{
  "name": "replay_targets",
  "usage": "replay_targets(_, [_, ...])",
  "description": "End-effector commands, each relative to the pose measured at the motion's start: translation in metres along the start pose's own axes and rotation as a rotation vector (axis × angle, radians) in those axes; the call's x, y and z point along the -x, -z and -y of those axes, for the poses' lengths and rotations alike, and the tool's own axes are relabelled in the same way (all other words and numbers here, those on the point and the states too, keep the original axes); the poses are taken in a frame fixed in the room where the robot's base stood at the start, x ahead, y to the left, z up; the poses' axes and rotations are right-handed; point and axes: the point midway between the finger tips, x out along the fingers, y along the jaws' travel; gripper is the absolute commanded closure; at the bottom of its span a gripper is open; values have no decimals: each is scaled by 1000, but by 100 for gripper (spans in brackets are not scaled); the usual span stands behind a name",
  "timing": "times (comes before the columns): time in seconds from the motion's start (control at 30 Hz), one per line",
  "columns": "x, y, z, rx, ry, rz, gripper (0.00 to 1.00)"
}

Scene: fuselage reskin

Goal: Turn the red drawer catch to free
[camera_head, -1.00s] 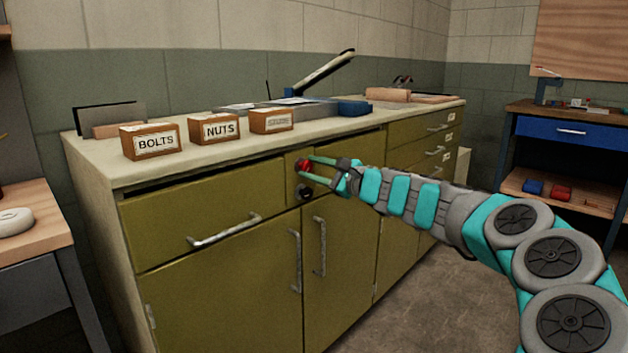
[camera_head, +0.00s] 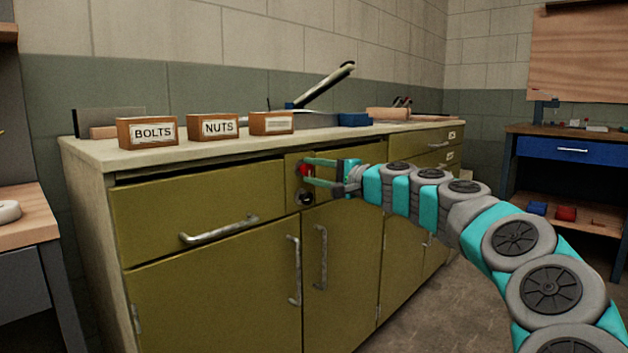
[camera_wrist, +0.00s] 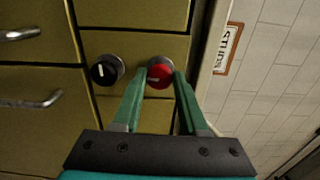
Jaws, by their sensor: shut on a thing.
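The red drawer catch (camera_head: 304,169) is a small round knob on the narrow olive panel right of the wide top drawer (camera_head: 200,208). In the wrist view the red catch (camera_wrist: 160,74) has a pale mark on its face. My gripper (camera_head: 308,171) has its two green fingers on either side of the catch, shut on it. In the wrist view my gripper (camera_wrist: 162,76) spans the knob with its fingertips at the rim. A black knob (camera_head: 305,197) with a pale mark sits just below the catch; it also shows in the wrist view (camera_wrist: 106,70).
Boxes marked BOLTS (camera_head: 148,132) and NUTS (camera_head: 213,127) and a third box (camera_head: 271,123) stand on the countertop (camera_head: 95,150) above. Metal handles (camera_head: 219,230) stick out from the cabinet front. A workbench (camera_head: 570,148) stands at the right.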

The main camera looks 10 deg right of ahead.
Motion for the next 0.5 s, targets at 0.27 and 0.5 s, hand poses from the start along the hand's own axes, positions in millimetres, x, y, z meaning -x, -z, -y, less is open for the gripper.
replay_targets(0.27, [-1, -1, -2, 42, -3, 4, 100])
replay_targets(0.5, [-1, -1, -2, 44, -3, 4, 100])
